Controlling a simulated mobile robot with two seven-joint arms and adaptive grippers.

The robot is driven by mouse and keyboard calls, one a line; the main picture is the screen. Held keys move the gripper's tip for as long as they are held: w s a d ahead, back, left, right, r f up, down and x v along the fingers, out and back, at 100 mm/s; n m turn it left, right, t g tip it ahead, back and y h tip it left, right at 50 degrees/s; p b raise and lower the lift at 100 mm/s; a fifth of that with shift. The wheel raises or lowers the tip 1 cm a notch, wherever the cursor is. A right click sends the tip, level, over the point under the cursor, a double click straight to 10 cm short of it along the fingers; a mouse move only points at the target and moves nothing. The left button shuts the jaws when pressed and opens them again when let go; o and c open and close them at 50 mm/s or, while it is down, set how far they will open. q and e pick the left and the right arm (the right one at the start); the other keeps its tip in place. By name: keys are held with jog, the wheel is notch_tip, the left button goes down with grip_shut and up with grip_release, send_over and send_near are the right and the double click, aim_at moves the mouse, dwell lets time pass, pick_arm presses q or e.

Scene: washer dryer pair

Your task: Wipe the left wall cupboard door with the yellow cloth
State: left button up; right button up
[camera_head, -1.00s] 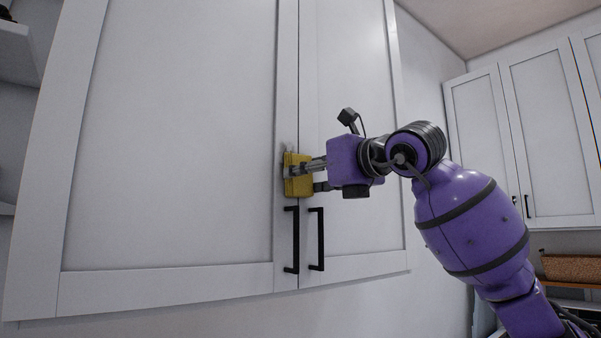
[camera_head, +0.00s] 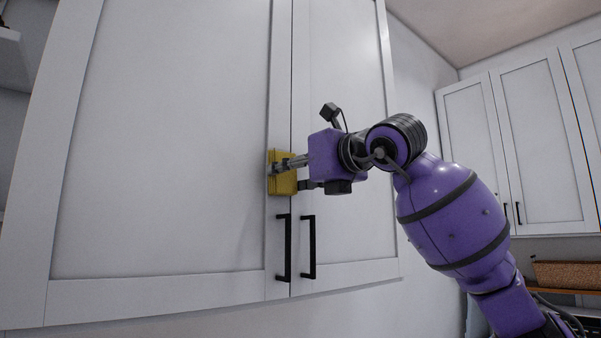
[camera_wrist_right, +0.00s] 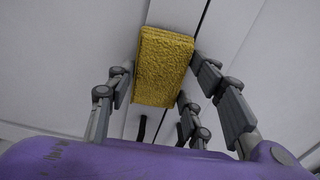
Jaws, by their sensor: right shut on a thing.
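The yellow cloth (camera_head: 283,184), a thick folded pad, is at the right edge frame of the left wall cupboard door (camera_head: 165,150), just above that door's black handle (camera_head: 284,247). My right gripper (camera_head: 289,172) comes from the right and is shut on the cloth. In the right wrist view the cloth (camera_wrist_right: 164,68) sits between the fingers (camera_wrist_right: 160,85), with the pale door behind it. The cloth looks to be against the door, but contact itself is hidden. My left gripper is not in view.
The right cupboard door (camera_head: 340,120) adjoins the left one at a narrow seam and has its own black handle (camera_head: 308,247). More white cupboards (camera_head: 520,140) hang at the right, above a wicker basket (camera_head: 568,274). The left door's broad panel is clear.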

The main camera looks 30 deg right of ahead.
jog(key=shift+s+a, duration=0.1)
jog(key=shift+a, duration=1.65)
jog(key=shift+d+r, duration=0.1)
jog(key=shift+r, duration=0.8)
jog(key=d, duration=0.6)
jog(key=shift+w+d, duration=0.25)
jog(key=shift+w, duration=0.05)
jog(key=s, duration=0.6)
jog(key=shift+d, duration=0.15)
jog(key=shift+s, duration=0.1)
